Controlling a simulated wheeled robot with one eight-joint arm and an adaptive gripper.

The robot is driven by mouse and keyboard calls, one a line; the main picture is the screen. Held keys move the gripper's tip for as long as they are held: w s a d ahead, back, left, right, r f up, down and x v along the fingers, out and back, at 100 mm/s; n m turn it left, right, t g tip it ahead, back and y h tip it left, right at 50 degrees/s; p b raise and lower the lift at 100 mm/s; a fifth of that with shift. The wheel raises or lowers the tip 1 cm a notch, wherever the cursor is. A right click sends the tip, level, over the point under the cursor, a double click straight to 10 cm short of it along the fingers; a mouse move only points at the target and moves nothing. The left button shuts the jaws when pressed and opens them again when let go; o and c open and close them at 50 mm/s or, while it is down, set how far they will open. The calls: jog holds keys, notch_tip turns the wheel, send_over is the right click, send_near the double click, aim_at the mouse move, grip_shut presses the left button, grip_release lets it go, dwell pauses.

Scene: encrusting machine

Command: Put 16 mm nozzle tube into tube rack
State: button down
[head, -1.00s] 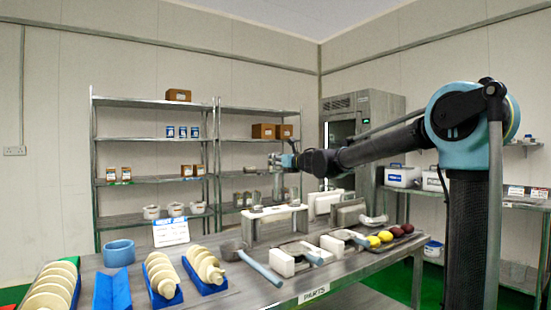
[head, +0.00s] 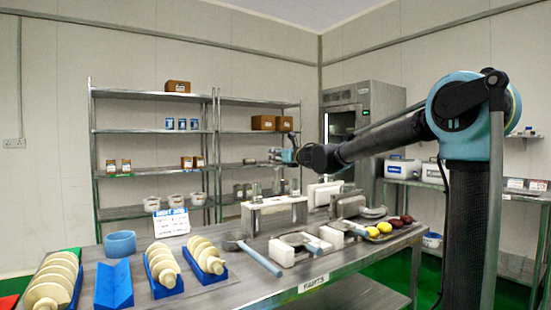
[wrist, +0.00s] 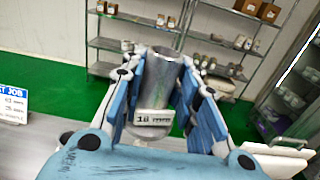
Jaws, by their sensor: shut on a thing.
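My gripper (head: 277,157) is shut on a grey metal nozzle tube (wrist: 163,85). In the head view my gripper is above the white tube rack (head: 262,222) on the steel table, with a gap between. Metal tubes stand at the rack, one at its left (head: 256,193) and one at its right (head: 295,188).
The steel table (head: 235,290) carries a blue ring (head: 120,244), blue holders with cream discs (head: 163,265), a ladle (head: 258,259), white blocks (head: 283,252) and yellow and dark-red items (head: 384,227). Shelves (head: 150,131) stand behind. The air around my gripper looks clear.

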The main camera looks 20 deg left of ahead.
send_over(277, 187)
jog(key=shift+w+a+f, duration=0.1)
jog(key=shift+w+f, duration=0.1)
jog(key=shift+f, duration=1.15)
jog(key=shift+w+a+f, duration=0.1)
jog(key=shift+w+f, duration=0.05)
jog(key=shift+f, duration=1.2)
jog(key=shift+f, duration=4.6)
jog(key=c, duration=1.1)
grip_release()
jog(key=shift+o, duration=1.2)
